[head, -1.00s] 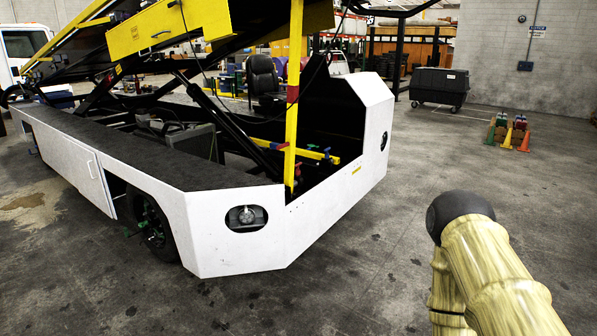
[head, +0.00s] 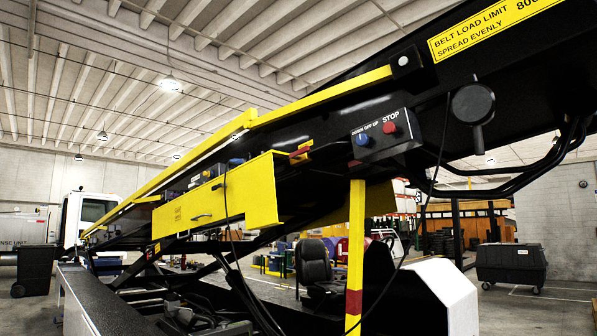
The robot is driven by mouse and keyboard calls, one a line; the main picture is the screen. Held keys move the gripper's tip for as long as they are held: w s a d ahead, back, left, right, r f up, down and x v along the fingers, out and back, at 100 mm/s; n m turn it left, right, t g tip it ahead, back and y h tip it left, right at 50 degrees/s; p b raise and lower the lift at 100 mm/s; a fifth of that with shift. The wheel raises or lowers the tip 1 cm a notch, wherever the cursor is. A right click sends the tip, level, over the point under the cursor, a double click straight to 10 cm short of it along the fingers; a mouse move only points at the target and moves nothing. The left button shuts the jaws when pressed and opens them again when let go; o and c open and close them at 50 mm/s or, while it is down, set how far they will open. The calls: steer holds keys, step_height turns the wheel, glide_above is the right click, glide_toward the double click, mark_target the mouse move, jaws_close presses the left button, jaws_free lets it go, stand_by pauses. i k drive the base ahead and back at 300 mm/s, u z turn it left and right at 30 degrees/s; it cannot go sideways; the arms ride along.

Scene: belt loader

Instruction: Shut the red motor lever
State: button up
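A small red handle-like part (head: 300,152) sits on the side of the raised belt boom (head: 330,118), above the yellow box (head: 222,197). I cannot tell for sure whether it is the red motor lever, or whether it is open or shut. A grey control box (head: 382,143) to its right has a red STOP button (head: 389,127) and a blue knob (head: 361,138) marked DOWN OFF UP. My gripper is not in view, and none of my arm shows now.
A yellow post (head: 355,250) with a red band stands under the boom. The loader's white front corner (head: 447,297) is at the lower right. A black seat (head: 313,262) is behind the post. Open floor and a dark wheeled bin (head: 511,263) lie to the right.

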mark_target(295, 155)
steer(key=k, duration=0.65)
steer(key=u, duration=0.55)
steer(key=i, duration=0.55)
steer(key=u, duration=0.5)
steer(key=i, duration=0.8)
steer(key=z, duration=0.3)
